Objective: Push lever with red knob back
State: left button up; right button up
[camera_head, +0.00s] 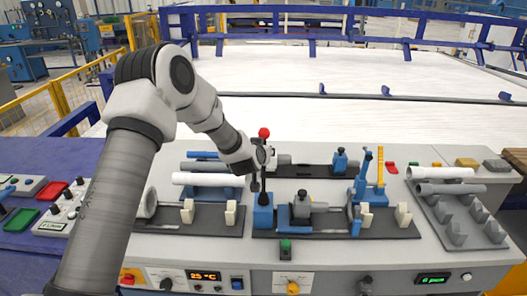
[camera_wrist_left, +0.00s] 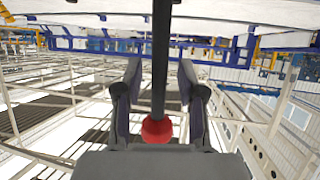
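The lever (camera_head: 263,185) is a dark upright rod rising from a blue block (camera_head: 263,218) on the bench, with a red knob (camera_head: 264,132) on top. My left gripper (camera_head: 264,158) is at the upper part of the rod, just below the knob. In the left wrist view the rod (camera_wrist_left: 161,50) runs between the two spread fingers of my left gripper (camera_wrist_left: 159,72), and the red knob (camera_wrist_left: 158,130) lies close to the palm. Gaps show on both sides of the rod. My right gripper is not in view.
A white pipe (camera_head: 208,179) lies left of the lever. A grey clamp (camera_head: 301,205), a blue lever (camera_head: 362,176) and a yellow upright (camera_head: 380,168) stand to the right. A rack (camera_head: 450,215) with pipes is at the far right. A large white surface (camera_head: 350,115) lies behind.

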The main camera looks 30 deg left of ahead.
pick_arm(q)
jog(key=v, duration=1.2)
jog(key=shift+f, duration=0.1)
jog(key=s+d+f+m+g+h, duration=0.1)
jog(key=s+d+f+g, duration=0.15)
jog(key=s+f, duration=0.45)
jog(key=s+d+f+m+g, duration=0.2)
jog(key=d+f, duration=0.1)
jog(key=f, duration=0.8)
jog(key=s+d+f+m+g+h, duration=0.1)
jog(key=s+d+f+g, duration=0.1)
jog(key=s+f, duration=0.5)
jog(key=s+d+f+g+h, duration=0.1)
jog(key=s+d+f, duration=0.3)
jog(key=s, duration=0.5)
jog(key=s+d+f+g+h, duration=0.1)
jog(key=s+d+f+g, duration=0.3)
jog(key=s, duration=0.6)
jog(key=shift+f+g, duration=0.35)
jog(key=shift+f, duration=0.6)
